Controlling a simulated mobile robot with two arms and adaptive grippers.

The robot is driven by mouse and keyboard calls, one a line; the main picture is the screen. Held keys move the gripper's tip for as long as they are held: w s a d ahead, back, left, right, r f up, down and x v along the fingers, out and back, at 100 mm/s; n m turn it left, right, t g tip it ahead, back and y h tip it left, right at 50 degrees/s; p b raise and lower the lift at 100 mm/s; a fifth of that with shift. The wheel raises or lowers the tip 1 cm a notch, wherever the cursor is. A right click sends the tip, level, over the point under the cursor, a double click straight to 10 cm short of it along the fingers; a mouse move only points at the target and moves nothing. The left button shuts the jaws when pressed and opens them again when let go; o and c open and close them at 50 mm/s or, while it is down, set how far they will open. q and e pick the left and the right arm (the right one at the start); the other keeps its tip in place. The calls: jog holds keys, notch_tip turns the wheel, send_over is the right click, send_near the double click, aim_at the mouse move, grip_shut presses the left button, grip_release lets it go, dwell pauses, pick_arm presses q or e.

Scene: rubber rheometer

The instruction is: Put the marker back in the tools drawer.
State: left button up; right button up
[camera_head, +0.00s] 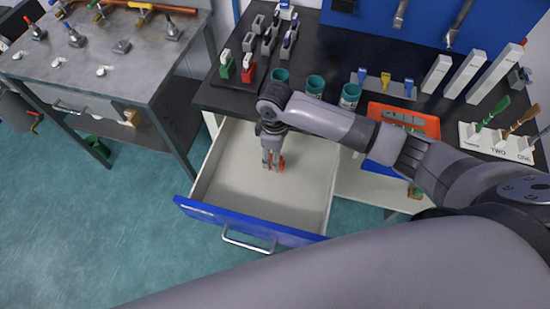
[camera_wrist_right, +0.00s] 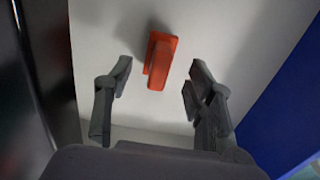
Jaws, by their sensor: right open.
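The tools drawer (camera_head: 232,190) is pulled open below the dark bench, with a pale inside and a blue front with a metal handle. A small orange-red block-like thing, seemingly the marker (camera_wrist_right: 160,62), is over the drawer's pale floor in the right wrist view. Its orange shows in the head view (camera_head: 281,164), partly hidden by the fingers. My right gripper (camera_head: 272,162) points down inside the drawer. In the right wrist view its fingers (camera_wrist_right: 160,85) are spread apart, with clear gaps to the orange thing between and beyond their tips. My left gripper is out of view.
Teal cups (camera_head: 315,84), an orange tray (camera_head: 404,119) and white upright blocks (camera_head: 466,72) stand on the bench (camera_head: 225,97). A grey metal table (camera_head: 100,75) is at the left. The rest of the drawer floor looks empty.

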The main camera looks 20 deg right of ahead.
notch_tip(320, 180, up, 8)
jog(key=shift+f, duration=0.2)
dwell(0.5)
